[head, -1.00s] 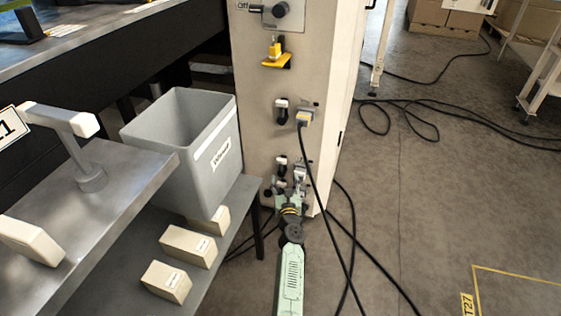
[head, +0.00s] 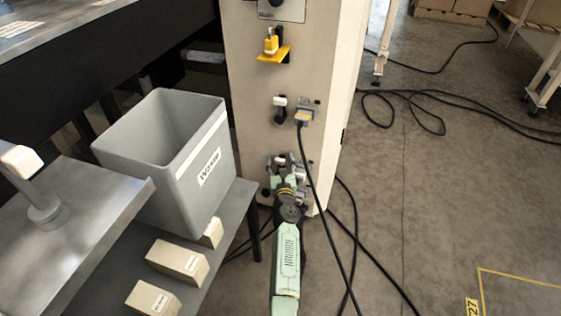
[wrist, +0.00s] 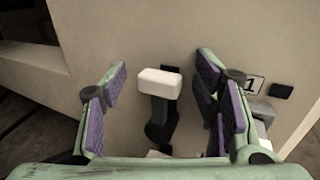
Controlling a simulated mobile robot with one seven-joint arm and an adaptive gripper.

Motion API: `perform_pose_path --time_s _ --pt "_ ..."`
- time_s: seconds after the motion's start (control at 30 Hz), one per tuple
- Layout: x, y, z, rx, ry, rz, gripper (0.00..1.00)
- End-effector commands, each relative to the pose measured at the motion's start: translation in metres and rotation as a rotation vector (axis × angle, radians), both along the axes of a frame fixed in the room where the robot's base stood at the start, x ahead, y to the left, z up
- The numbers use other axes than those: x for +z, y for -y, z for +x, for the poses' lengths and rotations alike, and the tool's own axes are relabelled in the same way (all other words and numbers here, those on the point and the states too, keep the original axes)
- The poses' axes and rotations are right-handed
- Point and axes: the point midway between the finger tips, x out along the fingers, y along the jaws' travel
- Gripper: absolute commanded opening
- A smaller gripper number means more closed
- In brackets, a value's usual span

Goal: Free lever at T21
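A lever with a white block-shaped handle (wrist: 160,84) and a dark arm stands on the beige cabinet face in the wrist view. My gripper (wrist: 163,72) is open, with its purple-padded fingers on either side of the lever and apart from it. A tag ending in "1" (wrist: 254,84) shows to the right, its left part hidden by the right finger. In the head view my gripper (head: 284,178) is at the cabinet's lower fittings and hides much of them. Another white-handled lever (head: 280,103) sits higher on the cabinet, left of a plugged-in connector (head: 305,116).
A grey bin (head: 165,160) and pale boxes (head: 178,260) stand on the shelf left of my arm. Black cables (head: 345,240) hang from the cabinet and run over the floor to the right. The right floor is mostly open.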

Motion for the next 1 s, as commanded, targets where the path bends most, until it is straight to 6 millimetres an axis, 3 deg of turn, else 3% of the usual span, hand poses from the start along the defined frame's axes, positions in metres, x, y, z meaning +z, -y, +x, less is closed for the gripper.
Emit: perform_pose_path --time_s 0.8,1.0 --pt "0.0005 0.0 0.0002 0.0 0.001 0.0 0.0" --pt "0.0006 0.0001 0.0003 0.0 0.001 0.0 0.0"
